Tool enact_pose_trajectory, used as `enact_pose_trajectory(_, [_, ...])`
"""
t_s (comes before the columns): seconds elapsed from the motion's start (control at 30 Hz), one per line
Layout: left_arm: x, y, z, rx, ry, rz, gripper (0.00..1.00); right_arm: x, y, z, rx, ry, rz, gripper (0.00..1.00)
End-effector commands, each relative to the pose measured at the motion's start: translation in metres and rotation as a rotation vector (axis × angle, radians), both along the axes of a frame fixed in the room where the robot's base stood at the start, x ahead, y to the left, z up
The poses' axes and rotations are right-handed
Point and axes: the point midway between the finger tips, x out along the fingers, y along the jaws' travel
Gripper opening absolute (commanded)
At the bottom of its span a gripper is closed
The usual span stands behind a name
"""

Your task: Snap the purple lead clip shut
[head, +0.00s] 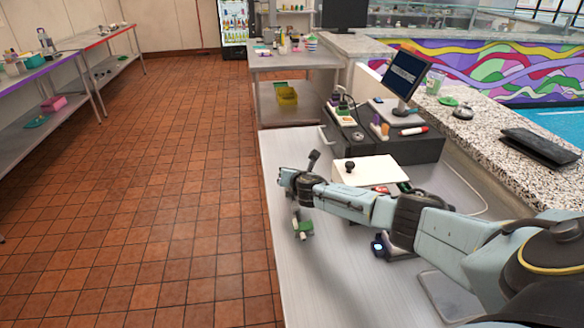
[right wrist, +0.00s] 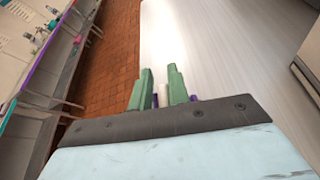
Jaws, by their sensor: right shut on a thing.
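My right gripper (head: 303,226) reaches in from the right over the light worktop, near its left edge, with green fingers pointing down. In the right wrist view the two green fingers (right wrist: 160,75) stand a short gap apart. Small purple pieces of what looks like the purple lead clip (right wrist: 155,100) show low between and beside the fingers. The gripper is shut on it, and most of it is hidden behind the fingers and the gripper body. I cannot tell whether the clip is open or closed. My left gripper is not in view.
A white box (head: 366,170) with a black knob stands behind my right arm. A dark counter unit (head: 405,148) with a monitor (head: 404,73) is further back. A small dark device (head: 379,246) lies below the arm. The worktop's front is clear.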

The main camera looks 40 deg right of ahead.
Motion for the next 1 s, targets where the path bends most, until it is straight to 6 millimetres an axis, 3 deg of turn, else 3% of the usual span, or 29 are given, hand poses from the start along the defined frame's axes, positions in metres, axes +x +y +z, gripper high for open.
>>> enact_pose_trajectory(0.53, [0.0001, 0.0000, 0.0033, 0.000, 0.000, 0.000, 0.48, -0.0046, -0.0055, -0.0073, -0.037, 0.030, -0.012, 0.00])
enact_pose_trajectory(0.57, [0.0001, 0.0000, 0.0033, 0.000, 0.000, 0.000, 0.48, -0.0047, -0.0056, -0.0072, -0.038, 0.030, -0.013, 0.19])
enact_pose_trajectory(0.67, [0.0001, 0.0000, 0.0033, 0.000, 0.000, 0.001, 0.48, -0.0043, -0.0052, -0.0067, -0.036, 0.029, -0.012, 0.32])
enact_pose_trajectory(1.0, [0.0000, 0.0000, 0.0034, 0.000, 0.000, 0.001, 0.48, -0.0008, -0.0009, -0.0032, -0.031, 0.021, -0.004, 0.33])
